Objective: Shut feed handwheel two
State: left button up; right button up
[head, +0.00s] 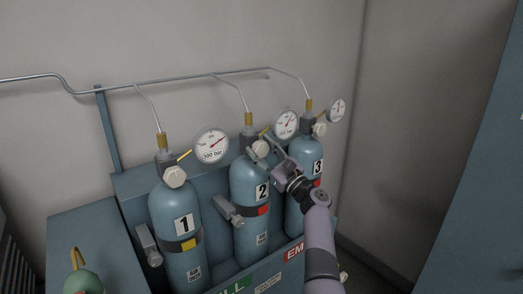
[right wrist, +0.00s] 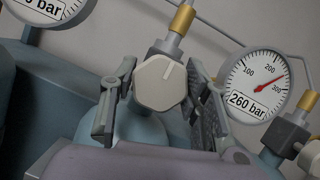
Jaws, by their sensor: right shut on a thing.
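Feed handwheel two is a pale faceted knob (head: 260,149) at the neck of the blue cylinder marked 2 (head: 248,180), in the middle of the row. In the right wrist view the handwheel (right wrist: 160,82) faces me, with a short line mark near its upper edge. My right gripper (head: 268,146) reaches in from the lower right and is shut on this handwheel. In the right wrist view its two fingers (right wrist: 162,76) stand on either side of the knob. The gauge (head: 287,124) beside it shows in the right wrist view (right wrist: 258,84), labelled 260 bar. My left gripper is out of view.
Cylinder 1 (head: 174,215) with its handwheel (head: 174,177) and gauge (head: 211,145) stands left. Cylinder 3 (head: 307,150) with its handwheel (head: 320,129) stands close right, partly behind my arm. Thin pipes (head: 190,79) run above. A green object with a brass tip (head: 83,281) is at lower left.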

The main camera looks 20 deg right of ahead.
jog(key=o, duration=1.2)
jog(key=shift+c, duration=0.2)
jog(key=v, duration=1.2)
